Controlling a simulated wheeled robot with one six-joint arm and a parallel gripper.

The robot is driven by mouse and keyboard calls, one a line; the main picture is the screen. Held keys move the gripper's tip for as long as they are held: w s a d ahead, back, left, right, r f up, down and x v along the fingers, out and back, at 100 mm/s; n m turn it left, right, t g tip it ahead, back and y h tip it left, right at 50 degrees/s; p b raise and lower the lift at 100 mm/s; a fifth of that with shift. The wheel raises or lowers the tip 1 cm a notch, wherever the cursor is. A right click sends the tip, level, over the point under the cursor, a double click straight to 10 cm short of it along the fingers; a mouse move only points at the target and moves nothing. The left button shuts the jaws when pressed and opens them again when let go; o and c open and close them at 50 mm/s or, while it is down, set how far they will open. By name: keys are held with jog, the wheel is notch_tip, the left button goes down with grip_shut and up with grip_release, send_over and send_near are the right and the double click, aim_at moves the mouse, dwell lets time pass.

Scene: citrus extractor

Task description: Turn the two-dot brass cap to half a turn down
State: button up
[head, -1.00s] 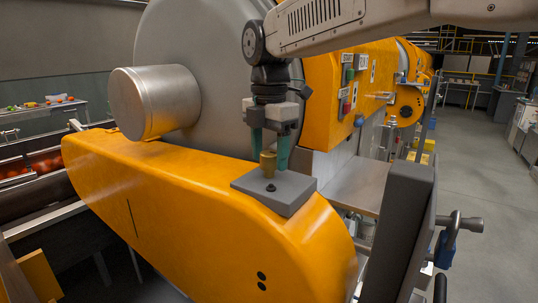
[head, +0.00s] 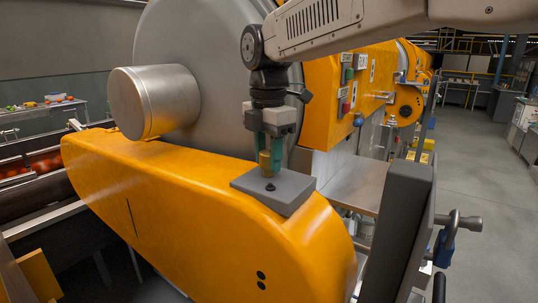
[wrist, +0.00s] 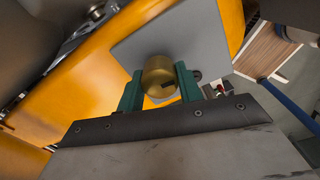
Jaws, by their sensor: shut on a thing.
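The brass cap (head: 265,163) stands on a grey plate (head: 293,186) on top of the orange housing. In the wrist view I see the cap (wrist: 158,77) end-on, with a dark mark on its lower right face. My gripper (head: 268,152) comes straight down from above, and its green fingers close on the cap from both sides. The fingers (wrist: 158,90) also show on either side of the cap in the wrist view. A dark round spot (head: 270,187) lies on the plate in front of the cap. I cannot make out two dots on the cap itself.
A large grey drum (head: 215,60) and a steel cylinder (head: 155,102) stand behind the gripper. A dark upright post (head: 403,225) with a handle rises at the right.

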jog(key=m, duration=0.8)
jog(key=shift+m, duration=0.3)
jog(key=m, duration=0.4)
jog(key=shift+w+m, duration=0.1)
jog(key=shift+m, duration=0.2)
jog(key=m, duration=0.4)
jog(key=shift+m, duration=0.3)
jog(key=m, duration=1.3)
jog(key=shift+d, duration=0.1)
jog(key=shift+m, duration=2.2)
